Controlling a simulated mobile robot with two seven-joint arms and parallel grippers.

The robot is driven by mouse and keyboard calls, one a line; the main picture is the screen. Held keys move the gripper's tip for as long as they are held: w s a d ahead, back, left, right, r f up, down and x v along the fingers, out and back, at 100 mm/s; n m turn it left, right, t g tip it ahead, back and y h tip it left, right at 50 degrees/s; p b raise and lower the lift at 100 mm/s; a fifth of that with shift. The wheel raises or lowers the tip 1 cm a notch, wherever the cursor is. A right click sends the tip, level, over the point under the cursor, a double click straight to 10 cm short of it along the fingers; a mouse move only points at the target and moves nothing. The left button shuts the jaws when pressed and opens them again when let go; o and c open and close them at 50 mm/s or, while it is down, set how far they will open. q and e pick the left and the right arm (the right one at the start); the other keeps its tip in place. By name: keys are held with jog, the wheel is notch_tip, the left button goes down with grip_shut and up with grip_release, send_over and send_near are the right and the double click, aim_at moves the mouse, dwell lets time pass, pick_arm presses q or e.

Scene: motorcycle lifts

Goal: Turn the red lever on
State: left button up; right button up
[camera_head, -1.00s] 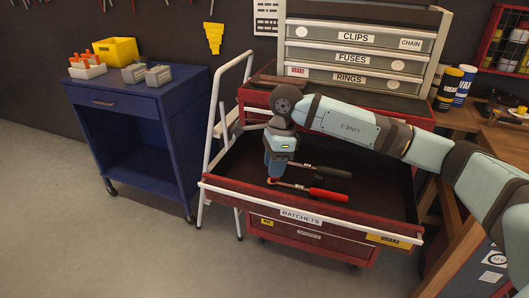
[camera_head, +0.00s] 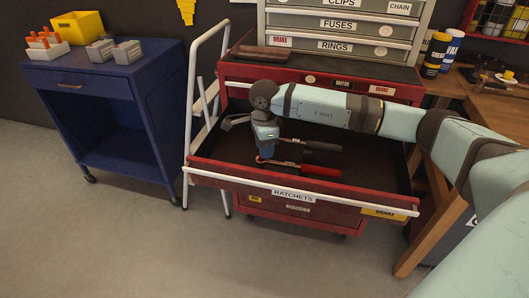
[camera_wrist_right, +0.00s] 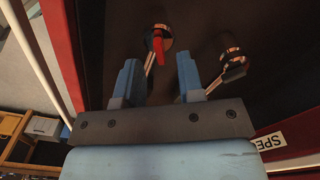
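A red-handled tool with a metal shaft (camera_head: 318,170) lies low in the open red drawer. A similar black-handled one (camera_head: 322,146) lies just behind it. In the right wrist view the red part (camera_wrist_right: 158,46) shows against a round metal piece, beyond and between the fingertips. The black-handled one (camera_wrist_right: 235,73) is right of the fingers, by another round metal piece. My right gripper (camera_head: 264,156) is over the drawer at the left ends of both tools; in its wrist view the two blue fingers (camera_wrist_right: 158,68) are apart with a gap between them. Contact cannot be told. My left gripper is not in view.
The open drawer's front edge (camera_head: 340,204) and side walls surround the tools. Grey labelled drawers (camera_head: 345,30) stand behind. A white ladder-like frame (camera_head: 190,120) is at the left, beside a blue cart (camera_head: 105,95). A wooden bench (camera_head: 490,107) is at the right.

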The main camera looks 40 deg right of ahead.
jog(key=shift+f, duration=0.95)
jog(key=shift+c, duration=0.2)
grip_shut()
